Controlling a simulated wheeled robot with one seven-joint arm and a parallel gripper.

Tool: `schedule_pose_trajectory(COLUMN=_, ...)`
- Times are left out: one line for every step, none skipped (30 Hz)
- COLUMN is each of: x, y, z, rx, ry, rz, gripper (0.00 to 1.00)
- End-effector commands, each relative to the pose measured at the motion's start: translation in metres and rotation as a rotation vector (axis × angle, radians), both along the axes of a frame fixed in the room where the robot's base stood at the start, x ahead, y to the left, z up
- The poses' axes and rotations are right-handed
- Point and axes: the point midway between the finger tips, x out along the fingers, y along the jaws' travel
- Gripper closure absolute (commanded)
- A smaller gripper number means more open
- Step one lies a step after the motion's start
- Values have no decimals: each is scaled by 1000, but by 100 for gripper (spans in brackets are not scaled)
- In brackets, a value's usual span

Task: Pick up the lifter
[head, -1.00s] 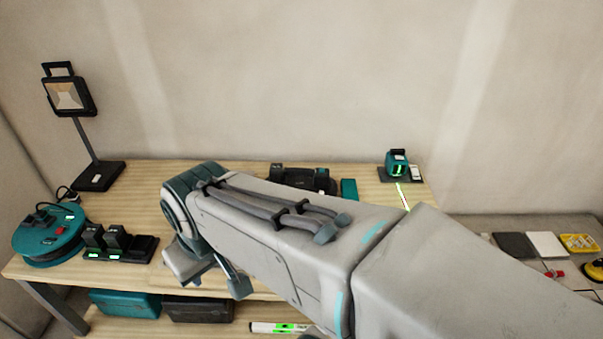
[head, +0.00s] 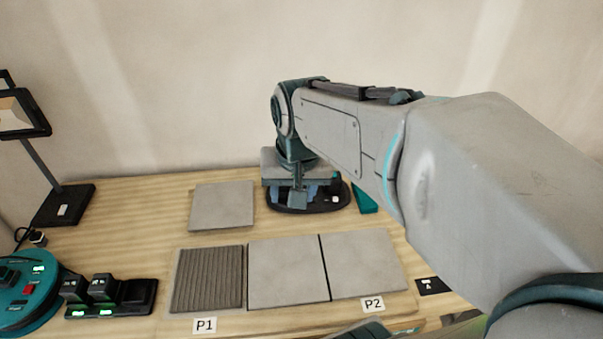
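My gripper (head: 298,192) is at the back of the workbench, pointing down over a dark cradle (head: 340,200). The gripper covers most of the cradle's middle, and the lifter cannot be clearly made out there. Some bluish parts show below the gripper body, but I cannot tell whether they are fingers or part of a tool. I cannot see whether the fingers are open or shut, or whether they touch anything.
A loose grey tile (head: 222,206) lies left of the cradle. In front are a ribbed bed (head: 207,280) by label P1 and two grey tiles (head: 287,272), (head: 362,264). A lamp (head: 63,205), charger (head: 139,293) and teal reel (head: 20,300) stand left.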

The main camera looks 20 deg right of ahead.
Motion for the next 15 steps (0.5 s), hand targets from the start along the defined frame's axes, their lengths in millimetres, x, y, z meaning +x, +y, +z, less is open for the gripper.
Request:
schedule_pose_trajectory(x=21, y=-8, z=-5, rx=20, ry=18, rz=-89, gripper=53)
schedule_pose_trajectory(x=32, y=-13, z=-5, rx=34, ry=26, rz=-146, gripper=53)
schedule_pose_trajectory(x=47, y=-19, z=-6, rx=50, ry=39, rz=-222, gripper=53)
schedule_pose_trajectory(x=58, y=-24, z=-7, rx=61, ry=46, rz=-278, gripper=53)
schedule_pose_trajectory(x=69, y=-29, z=-9, rx=72, ry=55, rz=-333, gripper=53)
schedule_pose_trajectory(x=84, y=-36, z=-12, rx=86, ry=66, rz=-407, gripper=53)
schedule_pose_trajectory(x=95, y=-42, z=-14, rx=96, ry=74, rz=-463, gripper=53)
schedule_pose_trajectory(x=106, y=-47, z=-17, rx=105, ry=82, rz=-517, gripper=53)
schedule_pose_trajectory(x=120, y=-55, z=-22, rx=117, ry=92, rz=-590, gripper=53)
schedule_pose_trajectory(x=130, y=-60, z=-26, rx=125, ry=100, rz=-644, gripper=53)
schedule_pose_trajectory(x=140, y=-66, z=-30, rx=133, ry=107, rz=-698, gripper=53)
schedule_pose_trajectory(x=154, y=-74, z=-37, rx=144, ry=117, rz=-770, gripper=53)
schedule_pose_trajectory(x=164, y=-80, z=-42, rx=150, ry=123, rz=-823, gripper=53)
schedule_pose_trajectory(x=173, y=-86, z=-48, rx=156, ry=131, rz=-876, gripper=53)
schedule_pose_trajectory(x=186, y=-94, z=-56, rx=164, ry=138, rz=-946, gripper=53)
